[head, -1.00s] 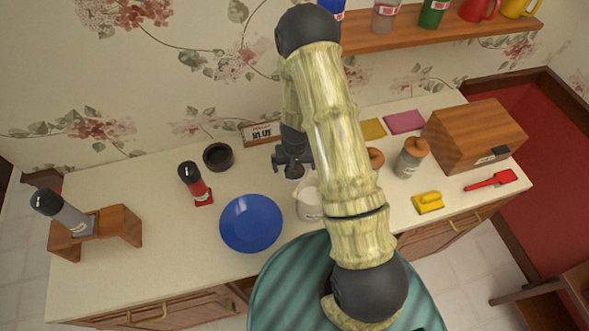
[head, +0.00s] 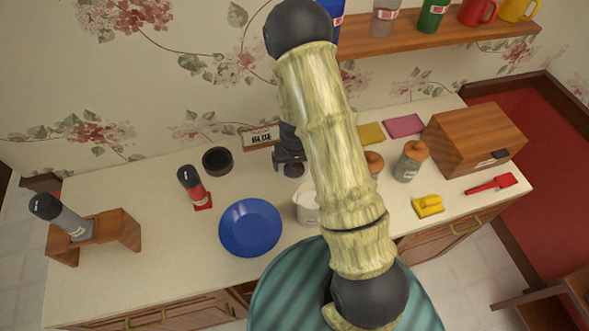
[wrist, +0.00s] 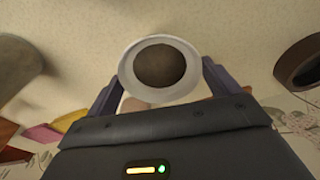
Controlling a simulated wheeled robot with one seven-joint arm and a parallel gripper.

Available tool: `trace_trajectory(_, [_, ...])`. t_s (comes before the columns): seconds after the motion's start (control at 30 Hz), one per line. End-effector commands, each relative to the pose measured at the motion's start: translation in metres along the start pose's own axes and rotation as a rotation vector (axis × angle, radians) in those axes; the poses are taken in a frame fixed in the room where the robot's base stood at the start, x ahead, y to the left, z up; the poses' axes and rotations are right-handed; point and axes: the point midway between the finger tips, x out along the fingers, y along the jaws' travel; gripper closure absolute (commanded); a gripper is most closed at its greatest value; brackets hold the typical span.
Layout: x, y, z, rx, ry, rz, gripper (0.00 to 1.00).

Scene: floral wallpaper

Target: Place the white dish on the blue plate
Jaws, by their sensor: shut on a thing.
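The white dish (wrist: 125,68) shows in the wrist view as a pale round rim around a dark brown middle. My gripper (wrist: 160,85) is shut on it, with one finger at each side. In the head view my gripper (head: 290,165) is over the back middle of the counter, and the dish cannot be made out clearly there. The blue plate (head: 250,228) lies empty near the counter's front edge, in front and to the left of my gripper.
A white labelled vessel (head: 306,206) stands right of the plate, partly behind my arm. A red-bodied bottle (head: 190,185), dark bowl (head: 217,160) and sign (head: 260,138) stand left of my gripper. Lidded jars (head: 411,162) and a wooden box (head: 475,137) are at right.

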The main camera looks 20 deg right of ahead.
Motion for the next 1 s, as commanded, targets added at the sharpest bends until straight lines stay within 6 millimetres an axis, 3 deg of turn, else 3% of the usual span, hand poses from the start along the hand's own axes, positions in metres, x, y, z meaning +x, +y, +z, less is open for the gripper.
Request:
trace_trajectory(0.2, [-0.042,-0.001,-0.006,-0.003,0.005,-0.001,0.39])
trace_trajectory(0.4, [-0.064,0.0,-0.008,0.0,0.002,0.0,0.39])
trace_trajectory(1.0, [-0.067,0.001,-0.008,0.003,0.0,0.0,0.39])
